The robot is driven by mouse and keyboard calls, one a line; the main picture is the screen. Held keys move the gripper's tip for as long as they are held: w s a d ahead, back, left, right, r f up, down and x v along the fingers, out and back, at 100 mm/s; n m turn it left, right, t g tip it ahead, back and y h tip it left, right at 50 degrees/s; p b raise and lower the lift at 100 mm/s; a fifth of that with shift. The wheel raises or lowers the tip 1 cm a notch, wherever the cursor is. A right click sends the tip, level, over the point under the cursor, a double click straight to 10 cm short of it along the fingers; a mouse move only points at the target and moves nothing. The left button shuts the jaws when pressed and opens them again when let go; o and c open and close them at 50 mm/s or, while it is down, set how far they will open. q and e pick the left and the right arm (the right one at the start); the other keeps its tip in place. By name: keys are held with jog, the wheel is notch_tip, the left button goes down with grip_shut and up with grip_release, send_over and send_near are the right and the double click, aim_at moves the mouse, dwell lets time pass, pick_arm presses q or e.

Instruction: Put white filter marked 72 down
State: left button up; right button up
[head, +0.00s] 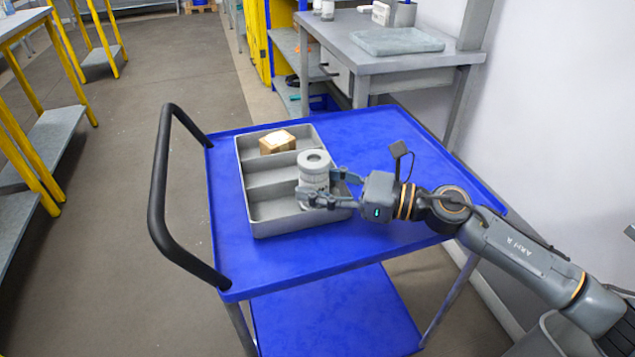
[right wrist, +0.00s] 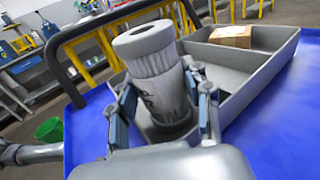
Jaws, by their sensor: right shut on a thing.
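The white filter (head: 314,170) is a light grey-white cylinder with a hole in its top. My right gripper (head: 322,190) is shut on it and holds it upright at the right side of the grey divided tray (head: 246,186). In the right wrist view the filter (right wrist: 155,65) stands between the two fingers of my right gripper (right wrist: 163,112), with part of a dark marking showing; the number cannot be read. Whether its base touches the tray floor cannot be told. My left gripper is not in view.
The tray lies on a blue cart (head: 375,135) with a black handle (head: 160,190). A small cardboard box (head: 277,146) sits in the tray's far compartment. The middle and near compartments look empty at left. A grey workbench (head: 400,62) stands behind the cart.

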aim_at(329, 186)
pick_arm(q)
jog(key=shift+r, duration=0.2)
pick_arm(e)
jog(key=shift+f, duration=0.1)
jog(key=o, duration=1.2)
jog(key=shift+c, duration=0.2)
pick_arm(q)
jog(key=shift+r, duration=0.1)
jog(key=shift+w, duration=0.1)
pick_arm(e)
jog(key=shift+d, duration=0.15)
jog(key=b+v, duration=0.1)
jog(key=v, duration=0.5)
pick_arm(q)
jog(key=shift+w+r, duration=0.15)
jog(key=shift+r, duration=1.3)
pick_arm(e)
jog(key=shift+s+d, duration=0.25)
jog(key=shift+d, duration=0.35)
